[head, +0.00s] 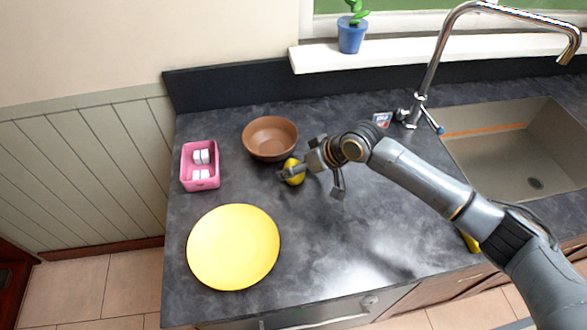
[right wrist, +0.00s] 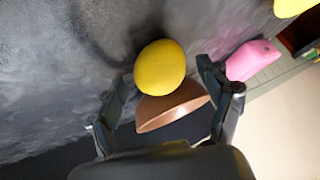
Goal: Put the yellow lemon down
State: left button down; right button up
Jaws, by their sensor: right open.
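The yellow lemon (head: 293,172) rests on the dark countertop, just in front of the brown bowl (head: 270,138). My right gripper (head: 312,182) is beside the lemon, its fingers spread apart. In the right wrist view the lemon (right wrist: 160,67) lies just beyond and between the open fingertips of my right gripper (right wrist: 168,88), not clamped. One finger partly covers the lemon in the head view. My left gripper is not in view.
A yellow plate (head: 233,247) lies at the front left. A pink container (head: 200,166) with white items stands at the left. The sink (head: 525,150) and tap (head: 428,85) are at the right. The counter in front of the lemon is clear.

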jog(key=c, duration=1.4)
jog(key=shift+r, duration=0.1)
